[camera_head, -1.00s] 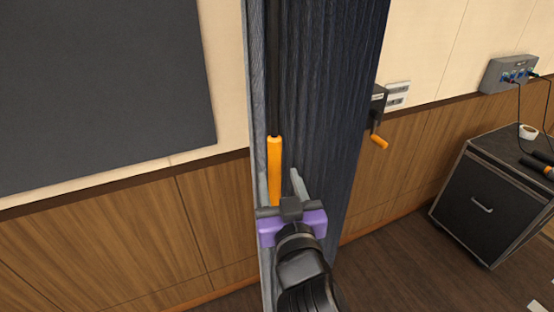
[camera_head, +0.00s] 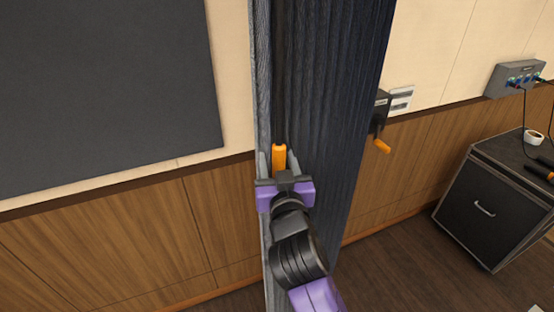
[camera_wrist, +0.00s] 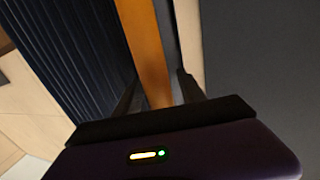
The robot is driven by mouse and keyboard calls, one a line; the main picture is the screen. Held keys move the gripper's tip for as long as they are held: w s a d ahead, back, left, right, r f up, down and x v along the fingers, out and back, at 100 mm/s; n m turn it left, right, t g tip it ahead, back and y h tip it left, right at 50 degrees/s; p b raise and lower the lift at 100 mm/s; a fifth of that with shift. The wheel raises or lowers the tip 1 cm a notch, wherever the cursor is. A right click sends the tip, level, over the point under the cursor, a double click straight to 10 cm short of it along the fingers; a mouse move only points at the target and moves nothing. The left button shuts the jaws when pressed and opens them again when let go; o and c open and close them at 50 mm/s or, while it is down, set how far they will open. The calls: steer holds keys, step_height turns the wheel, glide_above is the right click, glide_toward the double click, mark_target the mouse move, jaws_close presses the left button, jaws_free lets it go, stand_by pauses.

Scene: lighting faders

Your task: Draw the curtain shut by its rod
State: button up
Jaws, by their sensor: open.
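The curtain (camera_head: 345,110) is dark navy and hangs gathered in a narrow upright bundle in the middle of the head view; it also shows at the left of the wrist view (camera_wrist: 75,50). Its rod has a dark upper part (camera_head: 279,70) and an orange lower grip (camera_head: 279,155), hanging along the curtain's left side. My gripper (camera_head: 279,162) is open, with one finger on each side of the orange grip. In the wrist view the orange grip (camera_wrist: 145,50) runs down between the two fingers (camera_wrist: 157,92). Gaps show beside it, and the grip's lower end is hidden by my gripper.
A crank box with an orange handle (camera_head: 382,146) is on the wall just right of the curtain. A dark panel (camera_head: 100,80) covers the left wall. A black cabinet (camera_head: 485,208) with tape and cables stands at right. The floor between is clear.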

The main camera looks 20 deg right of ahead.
steer(key=shift+c, duration=0.2)
jaws_close()
stand_by(1.1)
